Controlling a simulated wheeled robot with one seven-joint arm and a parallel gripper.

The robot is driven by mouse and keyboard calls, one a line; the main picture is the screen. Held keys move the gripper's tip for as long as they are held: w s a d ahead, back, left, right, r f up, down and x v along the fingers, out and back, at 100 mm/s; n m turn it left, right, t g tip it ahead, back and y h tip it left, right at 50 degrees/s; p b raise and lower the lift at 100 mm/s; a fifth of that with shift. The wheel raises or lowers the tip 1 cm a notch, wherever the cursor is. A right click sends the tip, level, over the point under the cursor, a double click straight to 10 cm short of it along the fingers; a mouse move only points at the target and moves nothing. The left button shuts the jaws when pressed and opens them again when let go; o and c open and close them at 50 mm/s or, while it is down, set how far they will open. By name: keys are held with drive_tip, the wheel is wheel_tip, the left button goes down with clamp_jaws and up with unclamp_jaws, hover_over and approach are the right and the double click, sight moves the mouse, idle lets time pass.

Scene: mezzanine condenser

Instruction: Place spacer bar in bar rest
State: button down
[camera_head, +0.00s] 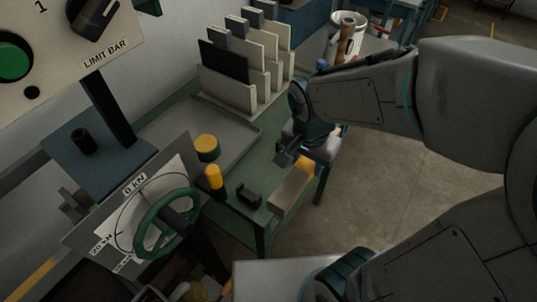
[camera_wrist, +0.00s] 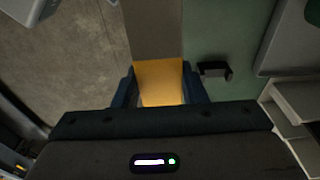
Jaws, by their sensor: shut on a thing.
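My gripper (camera_head: 293,156) is shut on the spacer bar (camera_head: 291,190), a beige bar with a yellow band at the gripped end. In the wrist view the two dark blue fingers (camera_wrist: 160,88) lie on either side of the yellow part, and the beige part of the bar (camera_wrist: 156,30) runs away from me. The bar is at the right edge of the green bench; its height above the bench is hard to tell. The bar rest, a small black bracket (camera_head: 249,195), is on the bench left of the bar, apart from it. The bar rest also shows in the wrist view (camera_wrist: 214,70).
A yellow-topped black handle (camera_head: 215,182) and a yellow-capped round part (camera_head: 207,148) stand left of the rest. A grey tray (camera_head: 190,128) and a rack of upright plates (camera_head: 240,75) are farther back. A green handwheel (camera_head: 150,215) is at lower left. Open floor (camera_head: 400,190) lies right.

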drive_tip(key=shift+w+a+f+p, duration=0.3)
drive_tip(key=shift+w+a+f, duration=1.1)
drive_tip(key=shift+f, duration=0.4)
drive_tip(key=shift+w+a+f+p, duration=0.25)
drive_tip(key=shift+w+a+f, duration=1.1)
drive_tip(key=shift+f, duration=0.45)
drive_tip(key=shift+w+a+f+p, duration=0.3)
drive_tip(key=shift+w+a+f, duration=1.1)
drive_tip(key=shift+f, duration=0.4)
drive_tip(key=shift+w+d, duration=0.1)
drive_tip(key=shift+d, duration=0.05)
drive_tip(key=shift+f, duration=0.15)
drive_tip(key=c, duration=0.9)
unclamp_jaws()
